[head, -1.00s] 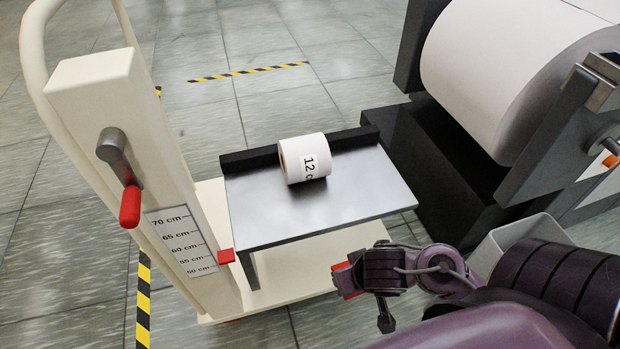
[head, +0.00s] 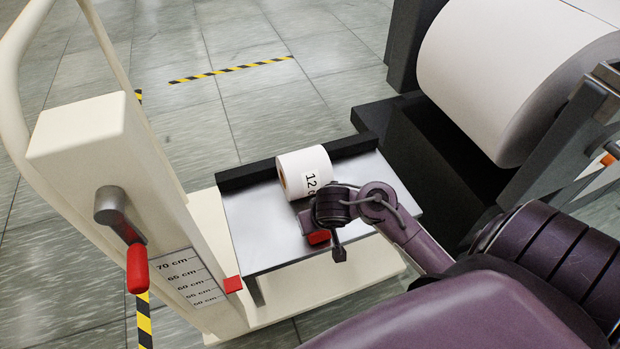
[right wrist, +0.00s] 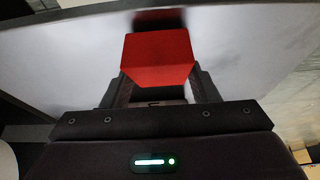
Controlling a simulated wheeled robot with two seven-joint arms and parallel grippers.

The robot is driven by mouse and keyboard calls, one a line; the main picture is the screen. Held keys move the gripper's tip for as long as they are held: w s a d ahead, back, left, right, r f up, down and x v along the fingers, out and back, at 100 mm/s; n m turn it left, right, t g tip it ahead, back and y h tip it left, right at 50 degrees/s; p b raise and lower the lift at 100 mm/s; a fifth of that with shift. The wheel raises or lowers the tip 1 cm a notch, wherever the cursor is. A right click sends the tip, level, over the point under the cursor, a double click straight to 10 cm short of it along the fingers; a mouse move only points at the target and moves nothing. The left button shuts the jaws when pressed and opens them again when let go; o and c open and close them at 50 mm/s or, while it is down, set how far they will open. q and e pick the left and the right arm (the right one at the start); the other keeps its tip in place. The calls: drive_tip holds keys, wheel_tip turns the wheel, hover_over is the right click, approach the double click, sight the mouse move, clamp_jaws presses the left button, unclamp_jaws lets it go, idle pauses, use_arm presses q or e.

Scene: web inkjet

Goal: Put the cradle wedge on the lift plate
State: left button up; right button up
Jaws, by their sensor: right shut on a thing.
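The red cradle wedge (head: 318,237) is held in my right gripper (head: 322,229), over the lift plate beside the small white roll. In the right wrist view the wedge (right wrist: 157,58) sits between the two fingers of my right gripper (right wrist: 160,88), which is shut on it. The lift plate (head: 262,240) is a grey metal sheet with a black strip along its far edge. I cannot tell whether the wedge touches the plate. My left gripper is not in view.
A small white roll (head: 311,180) marked 12 lies on the plate against the black strip (head: 350,146). The cream lift column (head: 107,150) with a red-handled crank (head: 137,268) stands at left. A large paper roll (head: 505,80) on a dark stand is at right.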

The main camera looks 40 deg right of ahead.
drive_tip(key=shift+w+d, duration=0.15)
drive_tip(key=shift+w, duration=0.45)
drive_tip(key=shift+w+d, duration=0.15)
drive_tip(key=shift+w, duration=0.45)
drive_tip(key=w, duration=0.2)
drive_tip(key=shift+w+d, duration=0.25)
drive_tip(key=shift+w, duration=0.05)
drive_tip(key=shift+w+d+f+b, duration=0.1)
drive_tip(key=shift+w+f+b, duration=0.25)
drive_tip(key=shift+b, duration=0.35)
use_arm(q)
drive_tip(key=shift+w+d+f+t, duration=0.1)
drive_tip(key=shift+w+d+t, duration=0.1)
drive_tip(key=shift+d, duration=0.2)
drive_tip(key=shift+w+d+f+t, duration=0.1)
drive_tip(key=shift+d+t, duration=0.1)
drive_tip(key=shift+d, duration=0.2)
use_arm(e)
drive_tip(key=shift+s+r, duration=0.1)
drive_tip(key=shift+s, duration=0.1)
drive_tip(key=shift+f, duration=0.2)
drive_tip(key=o, duration=1)
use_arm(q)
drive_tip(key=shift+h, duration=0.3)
use_arm(e)
drive_tip(key=shift+o, duration=0.2)
